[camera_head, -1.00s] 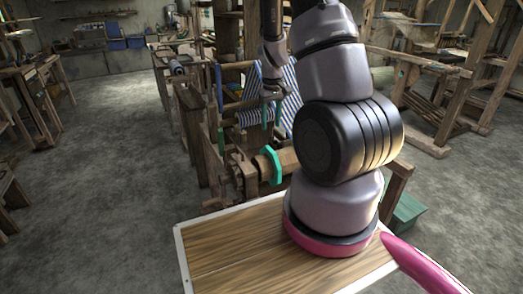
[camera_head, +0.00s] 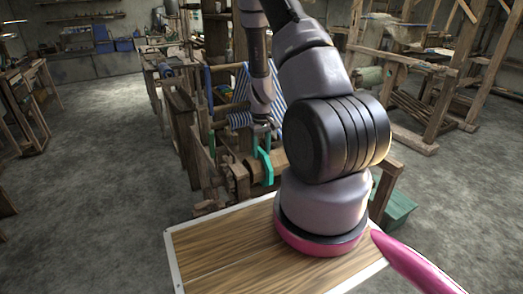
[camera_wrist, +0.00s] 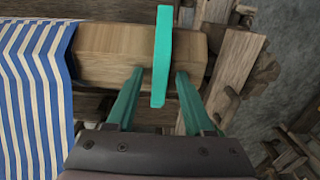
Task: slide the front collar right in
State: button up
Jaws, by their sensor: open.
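The front collar, a flat teal ring piece (camera_wrist: 163,50), sits around the squared wooden beam near its end in the wrist view. My gripper (camera_wrist: 155,75) has two teal fingers, open, one on each side of the collar's lower part. Gaps show between each finger and the collar; I cannot tell their depth. In the head view my gripper (camera_head: 262,142) is just above and beside the collar, partly overlapping it.
Blue-and-white striped cloth (camera_wrist: 36,75) covers the beam to the left in the wrist view. Wooden loom posts (camera_wrist: 236,75) stand just past the beam's end. A framed wooden board (camera_head: 215,250) lies below my arm, and a green box (camera_head: 398,209) is at right.

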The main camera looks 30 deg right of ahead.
grip_shut()
dwell(1.4)
